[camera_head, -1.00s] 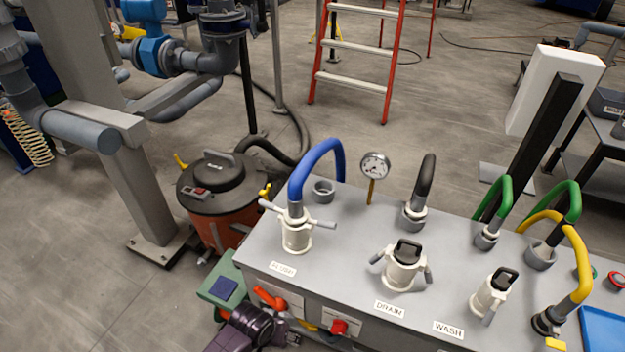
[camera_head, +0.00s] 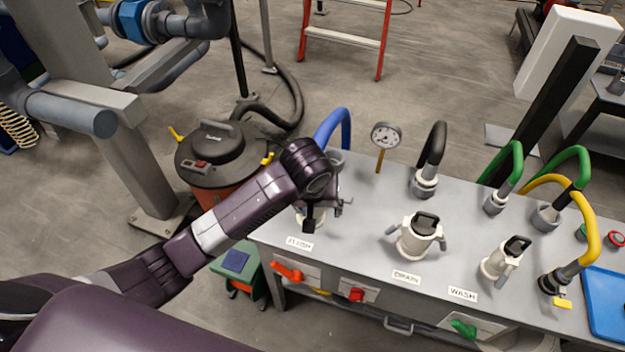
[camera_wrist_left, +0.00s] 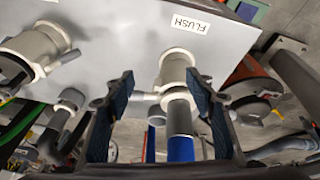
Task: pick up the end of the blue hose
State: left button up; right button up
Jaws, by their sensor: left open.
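The blue hose (camera_head: 333,127) arches up at the back left of the grey bench, partly hidden by my left arm. In the left wrist view its blue part (camera_wrist_left: 181,149) runs into a grey end piece (camera_wrist_left: 180,118). That end sits in the cream FLUSH coupling (camera_wrist_left: 176,66), which is mostly hidden by the gripper in the head view. My left gripper (camera_head: 326,208) is at the FLUSH coupling. It is open in the left wrist view (camera_wrist_left: 159,78), with one finger each side of the hose end and gaps visible. My right gripper is not in view.
On the bench (camera_head: 365,220) stand a gauge (camera_head: 386,136), a black hose (camera_head: 434,150), the DRAIN coupling (camera_head: 417,235), the WASH coupling (camera_head: 505,257), green hoses and a yellow hose (camera_head: 585,225). An orange vacuum (camera_head: 215,160) stands on the floor behind my arm.

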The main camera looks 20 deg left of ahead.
pick_arm(q)
jog(key=w+a+r+n+y, duration=0.2)
jog(key=w+a+r, duration=0.25)
jog(key=r, duration=0.25)
jog(key=x, duration=0.2)
jog(key=p+x, duration=0.1)
jog(key=x, duration=0.1)
jog(key=w+d+p+x, duration=0.1)
jog(key=x, duration=0.2)
jog(key=shift+d, duration=0.1)
jog(key=shift+c, duration=0.4)
grip_shut()
